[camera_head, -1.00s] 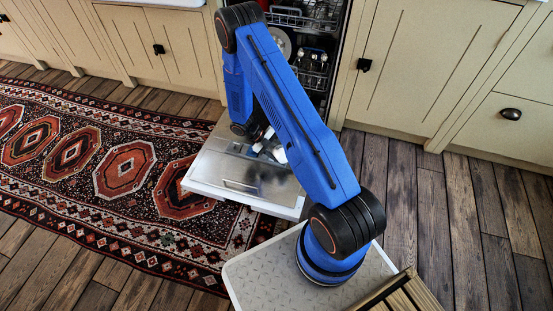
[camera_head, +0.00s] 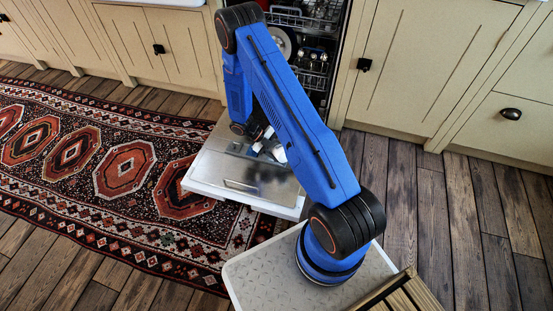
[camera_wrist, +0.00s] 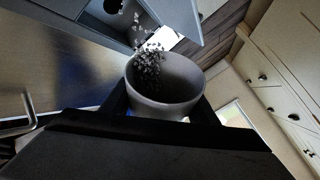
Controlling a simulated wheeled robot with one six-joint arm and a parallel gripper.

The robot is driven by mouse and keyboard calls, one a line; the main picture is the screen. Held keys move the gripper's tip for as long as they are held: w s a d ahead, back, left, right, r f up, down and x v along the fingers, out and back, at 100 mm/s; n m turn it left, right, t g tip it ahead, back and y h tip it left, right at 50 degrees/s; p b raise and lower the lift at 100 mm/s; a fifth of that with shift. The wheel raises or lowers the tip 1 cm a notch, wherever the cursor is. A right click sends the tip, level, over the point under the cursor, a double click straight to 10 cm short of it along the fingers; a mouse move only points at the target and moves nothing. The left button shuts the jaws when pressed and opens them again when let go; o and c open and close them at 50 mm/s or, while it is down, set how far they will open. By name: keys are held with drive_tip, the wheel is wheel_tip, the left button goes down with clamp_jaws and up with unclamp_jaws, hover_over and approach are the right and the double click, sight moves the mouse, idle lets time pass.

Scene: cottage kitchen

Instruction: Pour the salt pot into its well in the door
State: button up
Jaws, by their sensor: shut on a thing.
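The salt pot (camera_wrist: 167,104), a pale grey round cup, sits between the two dark fingers of my gripper (camera_wrist: 158,108) in the wrist view. It is tipped, and a stream of grey salt grains (camera_wrist: 149,58) spills over its far rim. The grains run toward a dark round opening, the well (camera_wrist: 113,7), at the top of that view. The dishwasher door (camera_head: 241,180) lies open and flat in the head view. My gripper (camera_head: 266,146) is low over its inner face, partly hidden by my arm. The well cannot be made out in the head view.
The dishwasher's racks with dishes (camera_head: 312,62) stand behind the door. Cream cabinets (camera_head: 430,60) line both sides. A patterned red rug (camera_head: 110,165) lies left of the door, and bare wooden floor (camera_head: 430,210) is to the right.

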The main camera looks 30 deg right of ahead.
idle(0.3)
drive_tip(key=shift+s+t, duration=0.1)
drive_tip(key=shift+t, duration=0.2)
drive_tip(key=t, duration=0.1)
drive_tip(key=r+m+t, duration=0.1)
drive_tip(key=shift+s+r+m+t, duration=0.2)
drive_tip(key=shift+s+m+t, duration=0.1)
drive_tip(key=shift+t, duration=0.1)
drive_tip(key=shift+w+f, duration=0.1)
drive_tip(key=shift+f, duration=0.15)
drive_tip(key=shift+f+t, duration=0.15)
drive_tip(key=shift+t, duration=0.25)
drive_tip(key=shift+f, duration=0.1)
drive_tip(key=shift+r+m+t, duration=0.3)
drive_tip(key=shift+m+t, duration=0.2)
drive_tip(key=shift+t, duration=0.5)
drive_tip(key=shift+f+t, duration=0.25)
drive_tip(key=shift+t, duration=0.15)
drive_tip(key=shift+f+m, duration=0.1)
drive_tip(key=shift+m, duration=0.2)
